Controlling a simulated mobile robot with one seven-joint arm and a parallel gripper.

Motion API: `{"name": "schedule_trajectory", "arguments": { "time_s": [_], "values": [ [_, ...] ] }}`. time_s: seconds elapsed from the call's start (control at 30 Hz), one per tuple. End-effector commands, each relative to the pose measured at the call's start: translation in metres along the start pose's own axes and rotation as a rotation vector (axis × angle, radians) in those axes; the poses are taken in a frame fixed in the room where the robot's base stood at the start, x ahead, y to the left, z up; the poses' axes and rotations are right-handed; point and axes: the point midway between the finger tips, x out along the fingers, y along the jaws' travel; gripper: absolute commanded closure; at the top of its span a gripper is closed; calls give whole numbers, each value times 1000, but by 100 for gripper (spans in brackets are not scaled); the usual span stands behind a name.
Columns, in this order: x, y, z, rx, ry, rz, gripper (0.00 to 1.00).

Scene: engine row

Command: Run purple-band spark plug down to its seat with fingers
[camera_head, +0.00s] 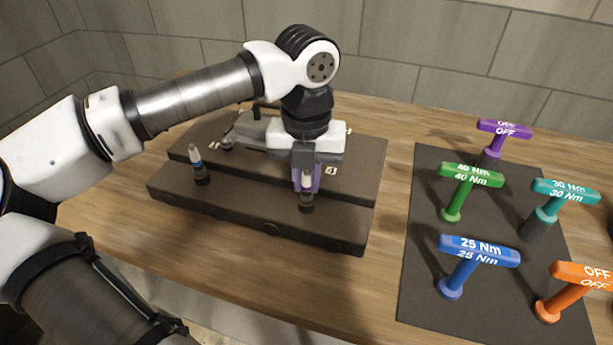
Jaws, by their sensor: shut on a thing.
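My gripper (306,182) points down over the front right of the dark engine block (245,212). Its purple-tinted fingers are shut on a spark plug (306,195), whose pale tip shows between them. The plug stands upright with its lower end at a dark round socket on the block's lower step. Its band is hidden or blends with the fingers, so I cannot tell the colour. A second spark plug (196,160) with a blue band stands upright in the block at the front left.
A dark mat (425,265) on the wooden table (395,112) to the right holds several T-handle wrenches, including a purple one (504,128), a green one (471,175) and a blue one (478,250). Bare wood lies between block and mat. A tiled wall stands behind.

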Motion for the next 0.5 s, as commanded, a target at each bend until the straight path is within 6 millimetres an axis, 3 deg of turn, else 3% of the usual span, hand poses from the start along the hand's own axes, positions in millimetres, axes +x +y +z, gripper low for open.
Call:
{"name": "schedule_trajectory", "arguments": {
  "time_s": [0.5],
  "values": [
    [3,-1,0,710,-2,-3,100]
  ]
}}
